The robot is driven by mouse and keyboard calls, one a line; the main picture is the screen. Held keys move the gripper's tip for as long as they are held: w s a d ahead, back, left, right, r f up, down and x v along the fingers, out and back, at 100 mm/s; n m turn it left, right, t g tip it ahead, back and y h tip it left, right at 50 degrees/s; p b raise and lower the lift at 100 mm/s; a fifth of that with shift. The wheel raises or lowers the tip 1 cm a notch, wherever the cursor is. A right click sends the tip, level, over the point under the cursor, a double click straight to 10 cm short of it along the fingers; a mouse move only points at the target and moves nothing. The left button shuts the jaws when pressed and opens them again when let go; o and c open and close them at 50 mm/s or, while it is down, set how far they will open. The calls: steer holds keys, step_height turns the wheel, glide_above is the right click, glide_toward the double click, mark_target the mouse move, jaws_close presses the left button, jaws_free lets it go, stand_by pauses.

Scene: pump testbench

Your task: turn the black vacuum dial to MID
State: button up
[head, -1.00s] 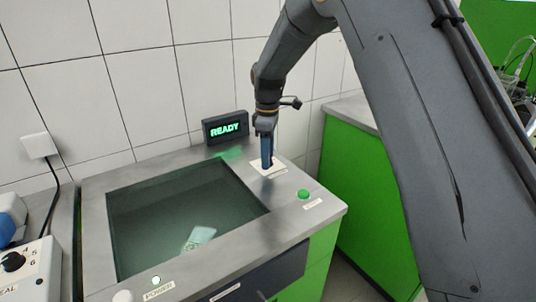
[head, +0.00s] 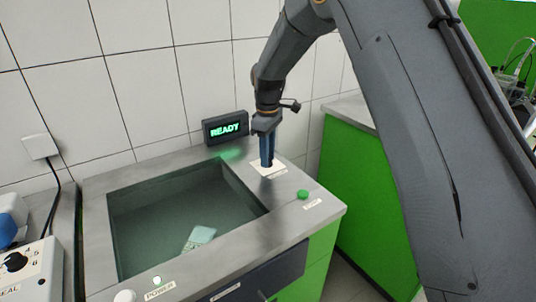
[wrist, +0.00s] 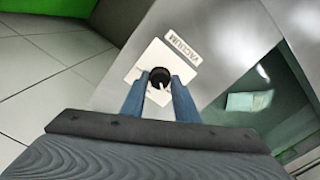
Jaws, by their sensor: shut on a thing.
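The black vacuum dial (wrist: 159,77) sits on a white plate (wrist: 152,57) with a VACUUM label (wrist: 182,47) beside it, in the wrist view. A light pointer mark shows on the dial's near side; I cannot read any position marks. My gripper (wrist: 159,88) is shut on the dial, one blue finger on each side. In the head view my gripper (head: 267,164) points down at the white plate (head: 270,166) on the bench's right side, and the dial is hidden by the fingers.
A display (head: 225,128) reading READY stands behind the basin. The sunken basin (head: 125,240) holds a pale object (head: 200,237). A green button (head: 303,194) is right of the dial. A POWER label (head: 159,291) is at the front edge. A grey control box (head: 30,270) is at the left.

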steer(key=m+p, duration=0.1)
steer(key=m, duration=0.4)
steer(key=shift+w+r+m, duration=0.1)
steer(key=shift+m, duration=0.2)
steer(key=m, duration=0.5)
steer(key=shift+p, duration=0.4)
steer(key=shift+w+m, duration=0.1)
steer(key=shift+m, duration=0.2)
steer(key=o, duration=1.1)
steer(key=shift+c, duration=0.2)
step_height(320, 180, up, 8)
steer(key=shift+f+b, duration=0.1)
steer(key=shift+b, duration=0.7)
